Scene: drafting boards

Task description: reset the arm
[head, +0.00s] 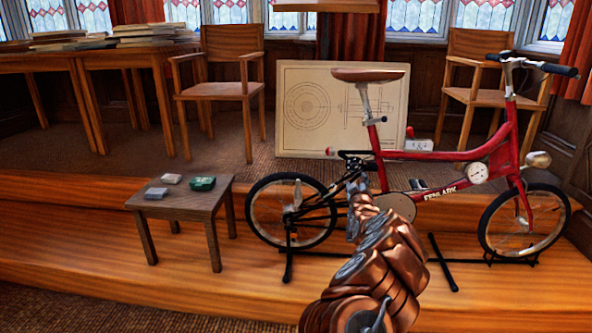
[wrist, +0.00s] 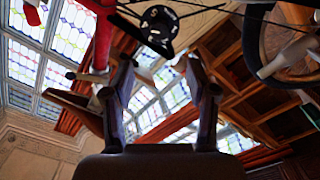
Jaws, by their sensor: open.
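My copper-coloured arm (head: 370,270) reaches forward from the bottom of the head view toward a red bicycle (head: 490,152). My gripper (head: 356,186) is at the arm's far end, in front of the bicycle's frame near the rear wheel. In the wrist view my gripper (wrist: 160,68) has its two fingers apart, with nothing between them. The bicycle's red tube (wrist: 104,38) and dark chainring (wrist: 158,26) show beyond the fingertips. Whether a finger touches the bicycle, I cannot tell.
A small wooden table (head: 190,202) with a green box (head: 202,183) and two grey items stands left of the bicycle on a wooden step. Behind are a drawing board (head: 300,135), two armchairs (head: 225,88) and tables with stacked boards.

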